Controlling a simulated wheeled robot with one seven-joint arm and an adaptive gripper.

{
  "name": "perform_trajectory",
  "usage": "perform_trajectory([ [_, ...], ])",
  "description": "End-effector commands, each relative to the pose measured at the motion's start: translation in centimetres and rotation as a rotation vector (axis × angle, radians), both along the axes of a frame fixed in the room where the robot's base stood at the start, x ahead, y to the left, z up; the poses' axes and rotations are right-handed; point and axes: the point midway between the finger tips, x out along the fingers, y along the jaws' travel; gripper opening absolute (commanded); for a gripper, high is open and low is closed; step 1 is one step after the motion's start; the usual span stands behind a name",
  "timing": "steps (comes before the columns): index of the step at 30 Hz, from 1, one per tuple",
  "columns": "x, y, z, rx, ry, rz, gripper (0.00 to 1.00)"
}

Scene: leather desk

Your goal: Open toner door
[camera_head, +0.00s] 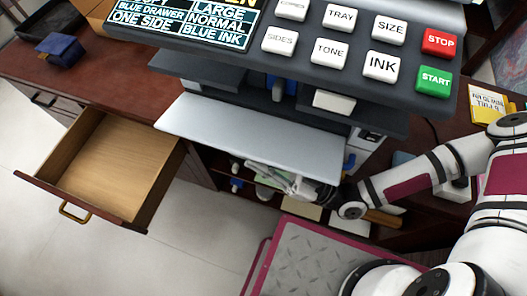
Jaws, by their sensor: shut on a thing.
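A printer (300,36) with a dark control panel stands at the top centre. A flat light grey panel (255,139), which looks like the toner door, juts out level from its front toward me. A blue part (284,88) and a white block (333,101) show behind the panel. My gripper (273,177) is at the panel's front lower edge, reaching in from the right. It appears shut on that edge; its fingertips are partly hidden under the panel, so the exact grip is unclear.
An open, empty wooden drawer (62,186) sticks out at left. Below the printer is a shelf (262,198) with small items. A blue box (60,50) is on the desk (97,71) at upper left. Yellow cards (487,103) lie at right. The floor at lower left is clear.

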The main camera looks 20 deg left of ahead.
Motion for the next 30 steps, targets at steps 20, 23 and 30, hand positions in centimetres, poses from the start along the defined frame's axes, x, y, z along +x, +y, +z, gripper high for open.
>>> perform_trajectory([
  [20, 0.18, 0.01, -1.02, -0.002, 0.004, 0.0, 0.0],
  [23, 0.17, 0.01, -1.02, -0.002, 0.004, 0.001, 0.0],
  [30, 0.18, 0.01, -0.98, -0.001, 0.003, 0.001, 0.33],
])
